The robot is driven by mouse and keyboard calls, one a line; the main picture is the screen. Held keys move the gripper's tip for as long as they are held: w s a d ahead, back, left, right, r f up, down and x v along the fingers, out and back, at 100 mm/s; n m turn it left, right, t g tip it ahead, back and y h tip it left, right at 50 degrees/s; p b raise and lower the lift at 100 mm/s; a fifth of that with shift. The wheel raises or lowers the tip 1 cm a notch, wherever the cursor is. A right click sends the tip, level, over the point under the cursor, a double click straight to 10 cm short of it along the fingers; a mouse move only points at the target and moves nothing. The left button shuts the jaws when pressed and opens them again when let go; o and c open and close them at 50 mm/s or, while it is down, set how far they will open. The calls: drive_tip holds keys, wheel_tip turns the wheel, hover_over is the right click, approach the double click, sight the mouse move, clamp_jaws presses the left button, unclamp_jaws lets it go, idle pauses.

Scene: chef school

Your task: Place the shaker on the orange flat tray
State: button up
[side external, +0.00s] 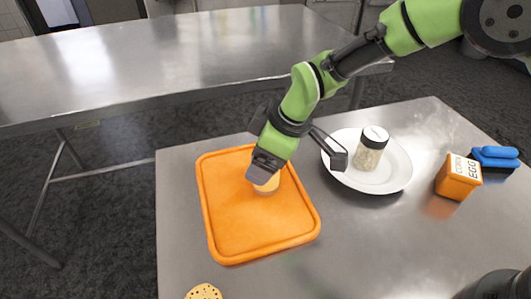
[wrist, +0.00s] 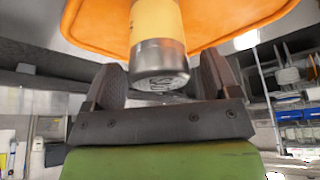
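The orange flat tray (side external: 240,225) lies on the metal table; its underside-up edge fills the top of the wrist view (wrist: 95,25). A yellow shaker with a metal cap (wrist: 158,55) shows between my fingers in the wrist view, cap toward the gripper. In the side view only a pale yellow part of it (side external: 267,185) shows over the tray, the rest hidden behind a finger. It appears to stand on the tray; the contact is hidden. My gripper (side external: 302,163) is over the tray's upper right part, its fingers spread wide around the shaker (wrist: 160,64).
A white plate (side external: 341,178) right of the tray holds another shaker with a black and white cap (side external: 370,150). An orange box (side external: 458,177) and a blue object (side external: 495,157) stand farther right. A round cookie-like item (side external: 203,292) is at the front edge. The table's front middle is clear.

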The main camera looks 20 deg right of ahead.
drive_tip(key=v, duration=1.2)
drive_tip(key=shift+r, duration=0.2)
drive_tip(key=s+d+r+m+t, duration=0.2)
drive_tip(key=s+d+r+m, duration=0.5)
drive_tip(key=d+r, duration=0.5)
drive_tip(key=s+d+m+t+h, duration=0.1)
drive_tip(key=s+d+m, duration=0.2)
drive_tip(key=s, duration=0.3)
drive_tip(key=s+d+m+t, duration=0.1)
drive_tip(key=s+d+m, duration=0.3)
drive_tip(key=s, duration=0.3)
drive_tip(key=shift+s+d+r+m+t+h, duration=0.2)
drive_tip(key=shift+s+d+m+t+h, duration=0.15)
drive_tip(key=shift+m, duration=0.35)
